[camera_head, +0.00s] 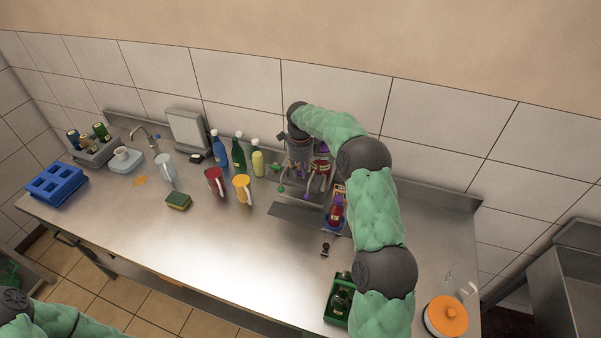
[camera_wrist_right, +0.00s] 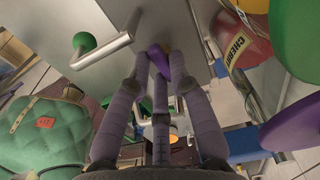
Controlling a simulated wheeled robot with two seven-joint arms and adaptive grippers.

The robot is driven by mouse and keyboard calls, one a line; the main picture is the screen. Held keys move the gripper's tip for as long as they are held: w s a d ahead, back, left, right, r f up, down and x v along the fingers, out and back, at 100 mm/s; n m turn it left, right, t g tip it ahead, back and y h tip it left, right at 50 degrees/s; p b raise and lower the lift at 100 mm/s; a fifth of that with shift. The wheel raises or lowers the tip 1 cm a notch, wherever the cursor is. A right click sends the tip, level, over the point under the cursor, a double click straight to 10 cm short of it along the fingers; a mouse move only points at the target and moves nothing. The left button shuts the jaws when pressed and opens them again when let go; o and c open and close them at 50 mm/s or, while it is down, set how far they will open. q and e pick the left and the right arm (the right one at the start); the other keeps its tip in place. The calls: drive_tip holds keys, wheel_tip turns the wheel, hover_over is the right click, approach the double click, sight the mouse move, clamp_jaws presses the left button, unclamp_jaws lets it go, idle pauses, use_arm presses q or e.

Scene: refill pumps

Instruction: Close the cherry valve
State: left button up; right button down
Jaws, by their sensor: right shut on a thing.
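In the right wrist view, a red container labelled CHERRY (camera_wrist_right: 240,38) stands at the upper right; it seems to be the red container (camera_head: 321,167) among the pumps in the head view. My right gripper (camera_head: 297,172) reaches down over the pumps. Its fingers (camera_wrist_right: 156,68) are closed around a purple valve handle (camera_wrist_right: 180,76), partly hidden between them. I cannot tell from these frames how far that valve is turned. A green valve knob (camera_wrist_right: 84,41) on a metal rod is apart from the fingers at the left. My left gripper is out of view.
A red bottle (camera_head: 336,212), a green crate (camera_head: 333,309) and an orange-lidded pot (camera_head: 447,316) are around my right arm. The counter's front middle is clear.

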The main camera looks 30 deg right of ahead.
sight(300, 173)
drive_tip(key=shift+m, duration=0.6)
drive_tip(key=c, duration=1.1)
unclamp_jaws()
drive_tip(key=shift+r, duration=0.1)
wheel_tip(300, 173, up, 12)
drive_tip(key=shift+f, duration=0.1)
